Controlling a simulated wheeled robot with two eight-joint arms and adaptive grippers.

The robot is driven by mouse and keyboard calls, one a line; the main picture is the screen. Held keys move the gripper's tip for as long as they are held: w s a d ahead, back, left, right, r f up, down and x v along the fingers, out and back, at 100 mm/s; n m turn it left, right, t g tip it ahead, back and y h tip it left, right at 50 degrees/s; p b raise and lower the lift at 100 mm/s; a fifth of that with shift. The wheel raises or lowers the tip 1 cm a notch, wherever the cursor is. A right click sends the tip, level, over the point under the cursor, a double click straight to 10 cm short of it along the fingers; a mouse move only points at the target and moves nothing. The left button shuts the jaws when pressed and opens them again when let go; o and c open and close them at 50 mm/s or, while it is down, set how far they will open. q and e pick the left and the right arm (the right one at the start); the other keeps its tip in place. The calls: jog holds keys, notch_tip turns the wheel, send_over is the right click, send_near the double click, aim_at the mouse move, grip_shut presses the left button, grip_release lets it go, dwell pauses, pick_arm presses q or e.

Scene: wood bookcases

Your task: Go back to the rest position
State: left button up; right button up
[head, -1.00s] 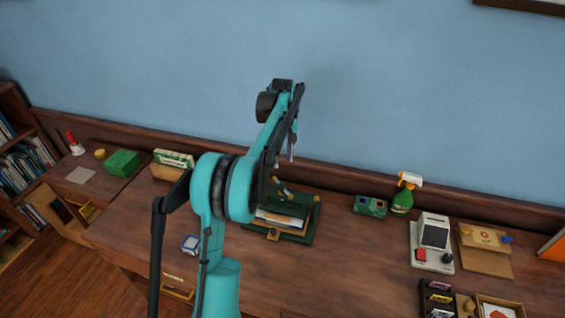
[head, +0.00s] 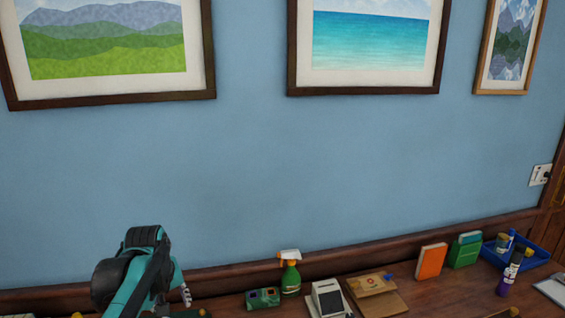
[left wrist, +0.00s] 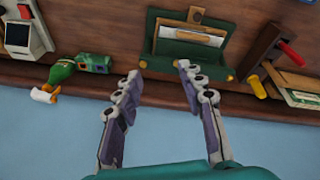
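My left arm rises at the lower left of the head view, and the tip of its left gripper (head: 186,295) shows small there above the desk. In the left wrist view the two fingers of the left gripper (left wrist: 160,68) are spread apart with nothing between them. Past the fingertips is a green letter holder (left wrist: 222,62) with papers in it; I see no clear contact with it. My right gripper is in neither view.
The wooden desk (head: 415,290) runs along the blue wall, below framed pictures (head: 216,80). On it are a green spray bottle (head: 290,278), a card terminal (head: 327,300), an orange book (head: 431,261) and a blue tray (head: 520,262).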

pick_arm(q)
jog(key=s+d+f+m+t+b, duration=0.2)
jog(key=s+d+f+m, duration=0.1)
jog(key=s, duration=0.5)
jog(key=s+d+f+m+t+b, duration=0.1)
jog(key=s+d+f+m+t, duration=0.1)
jog(key=s+d+f+m, duration=0.2)
jog(key=s+d+f, duration=0.2)
jog(key=s+f, duration=0.2)
jog(key=s, duration=0.1)
jog(key=shift+s+d+f+h+b, duration=0.15)
jog(key=shift+s+f+h+b, duration=0.1)
jog(key=shift+f+h+b, duration=0.1)
dwell(0.4)
